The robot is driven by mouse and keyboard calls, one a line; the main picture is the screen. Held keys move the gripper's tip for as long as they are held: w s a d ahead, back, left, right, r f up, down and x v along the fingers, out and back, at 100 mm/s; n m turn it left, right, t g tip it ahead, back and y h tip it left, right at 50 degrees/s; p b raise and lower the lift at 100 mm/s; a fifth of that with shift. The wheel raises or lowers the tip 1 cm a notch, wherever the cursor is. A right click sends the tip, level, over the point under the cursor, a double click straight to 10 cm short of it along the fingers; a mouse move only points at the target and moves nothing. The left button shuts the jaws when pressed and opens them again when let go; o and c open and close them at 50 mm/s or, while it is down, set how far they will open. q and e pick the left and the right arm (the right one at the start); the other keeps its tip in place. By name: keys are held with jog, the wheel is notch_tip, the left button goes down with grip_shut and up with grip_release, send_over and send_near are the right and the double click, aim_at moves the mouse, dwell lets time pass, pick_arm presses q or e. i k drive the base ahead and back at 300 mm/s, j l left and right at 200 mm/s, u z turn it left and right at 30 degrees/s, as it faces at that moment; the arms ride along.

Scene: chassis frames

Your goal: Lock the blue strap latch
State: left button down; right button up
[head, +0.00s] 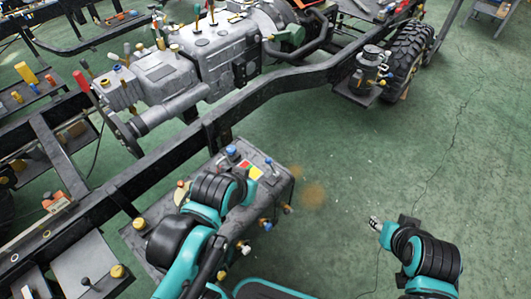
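A grey box-like unit (278,190) with red and yellow labels on top is fixed beside the dark chassis rail. Small blue parts show on it: one on its top at the far edge (231,150) and one low on its near right side (266,224). I cannot tell which, if any, is the strap latch. My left arm reaches over the unit and covers much of its top; its gripper is hidden behind the arm links. My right gripper (375,222) is over bare floor, right of the unit and apart from it. Its fingers are too small to read.
The long dark chassis rail (160,165) runs diagonally behind the unit. A grey engine and gearbox (215,55) and a wheel (410,50) lie beyond. A small mounted pump-like part (370,65) juts from the rail. Green floor (340,150) is free at right.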

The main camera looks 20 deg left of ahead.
aim_at(268, 160)
jog(key=i+l, duration=0.3)
jog(key=l, duration=0.25)
jog(key=u, duration=1.6)
